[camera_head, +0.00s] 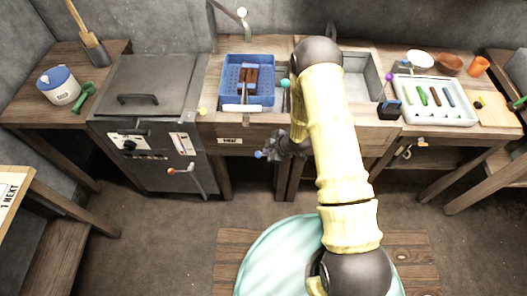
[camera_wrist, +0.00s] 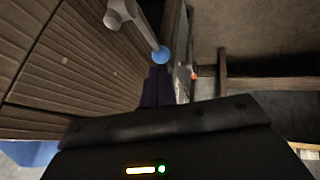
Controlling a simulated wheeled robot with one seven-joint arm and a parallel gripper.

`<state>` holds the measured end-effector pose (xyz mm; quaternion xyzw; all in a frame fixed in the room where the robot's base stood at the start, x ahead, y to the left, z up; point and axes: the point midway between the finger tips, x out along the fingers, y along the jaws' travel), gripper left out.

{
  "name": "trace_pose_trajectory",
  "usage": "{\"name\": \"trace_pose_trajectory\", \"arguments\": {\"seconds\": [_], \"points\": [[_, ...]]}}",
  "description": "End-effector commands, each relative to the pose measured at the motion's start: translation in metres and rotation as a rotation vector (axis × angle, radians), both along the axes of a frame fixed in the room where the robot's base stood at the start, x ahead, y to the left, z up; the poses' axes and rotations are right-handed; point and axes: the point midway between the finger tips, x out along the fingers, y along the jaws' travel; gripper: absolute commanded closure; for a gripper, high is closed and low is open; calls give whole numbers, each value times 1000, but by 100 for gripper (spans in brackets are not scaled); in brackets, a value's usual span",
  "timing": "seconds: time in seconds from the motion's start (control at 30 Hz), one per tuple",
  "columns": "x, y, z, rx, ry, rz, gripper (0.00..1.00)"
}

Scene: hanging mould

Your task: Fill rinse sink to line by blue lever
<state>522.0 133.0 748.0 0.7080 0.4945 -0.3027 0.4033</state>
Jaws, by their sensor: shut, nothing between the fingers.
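The blue lever's ball knob (camera_head: 259,154) shows below the front edge of the sink counter. In the wrist view the blue knob (camera_wrist: 160,55) sits at the end of a grey rod (camera_wrist: 138,22). My gripper (camera_head: 277,150) is shut and empty, just right of the knob. In the wrist view the dark fingertips (camera_wrist: 158,78) are just below the knob; I cannot tell whether they touch. The left basin holds a blue perforated crate (camera_head: 262,98) with brown pieces. A grey right basin (camera_head: 362,74) is partly behind my arm. No water level or fill line can be made out.
A small sign (camera_head: 229,140) is on the counter front. A grey lidded machine (camera_head: 150,90) stands to the left, with a red-knobbed lever (camera_head: 171,170). A white tray (camera_head: 434,100) with coloured pieces is at right. The floor (camera_head: 165,240) at front left is clear.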

Motion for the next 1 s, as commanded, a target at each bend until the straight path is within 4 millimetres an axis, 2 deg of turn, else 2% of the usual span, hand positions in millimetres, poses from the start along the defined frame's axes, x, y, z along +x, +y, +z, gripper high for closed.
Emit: {"name": "trace_pose_trajectory", "arguments": {"seconds": [0.13,0.3,1.0], "points": [[6,10,-16,0,1,2,100],[11,16,-27,0,0,0,100],[14,11,-32,-28,1,-12,100]]}}
